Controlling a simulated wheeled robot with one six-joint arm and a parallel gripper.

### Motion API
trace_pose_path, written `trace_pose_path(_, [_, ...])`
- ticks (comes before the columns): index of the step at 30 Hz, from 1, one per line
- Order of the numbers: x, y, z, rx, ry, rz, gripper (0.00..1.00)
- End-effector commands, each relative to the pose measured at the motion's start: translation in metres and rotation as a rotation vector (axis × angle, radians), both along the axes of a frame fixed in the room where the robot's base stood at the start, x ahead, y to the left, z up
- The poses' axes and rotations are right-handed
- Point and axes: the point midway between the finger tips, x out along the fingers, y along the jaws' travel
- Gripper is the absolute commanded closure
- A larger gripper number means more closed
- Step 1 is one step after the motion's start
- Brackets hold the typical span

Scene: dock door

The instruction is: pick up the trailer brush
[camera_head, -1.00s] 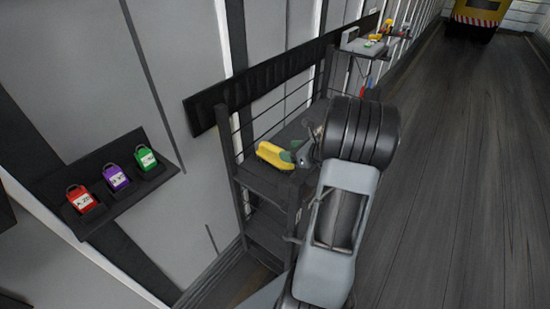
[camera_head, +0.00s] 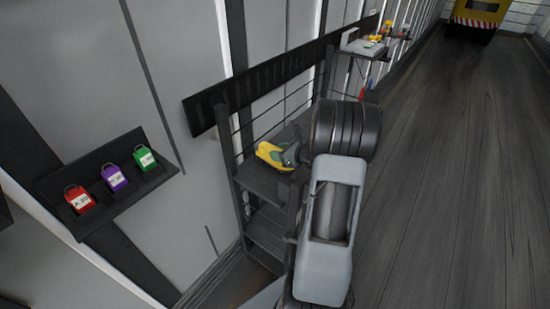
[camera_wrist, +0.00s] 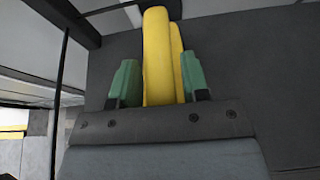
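The trailer brush (camera_head: 268,152) is the yellow item on the top shelf of the dark rack, at the middle of the head view. In the wrist view its yellow body (camera_wrist: 157,60) stands upright in the picture between my two green fingertips. My gripper (camera_head: 283,155) is at the brush in the head view, its fingers overlapping it. The brush's lower part is hidden by my gripper.
The dark rack (camera_head: 262,181) has side rails and lower shelves. Red, purple and green padlocks sit on a wall shelf (camera_head: 160,176) at left. A small far shelf (camera_head: 365,51) holds several items.

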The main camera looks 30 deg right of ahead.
Motion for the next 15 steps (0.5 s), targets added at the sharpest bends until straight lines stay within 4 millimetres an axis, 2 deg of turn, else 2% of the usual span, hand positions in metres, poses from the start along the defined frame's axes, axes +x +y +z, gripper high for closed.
trace_pose_path(2, [-0.0001, 0.0, 0.0001, 0.0, 0.0, 0.0, 0.66])
trace_pose_path(12, [-0.0002, 0.0, 0.0002, 0.0, 0.0, 0.0, 0.98])
trace_pose_path(15, [0.0, 0.0, 0.0004, 0.0, -0.001, 0.0, 0.99])
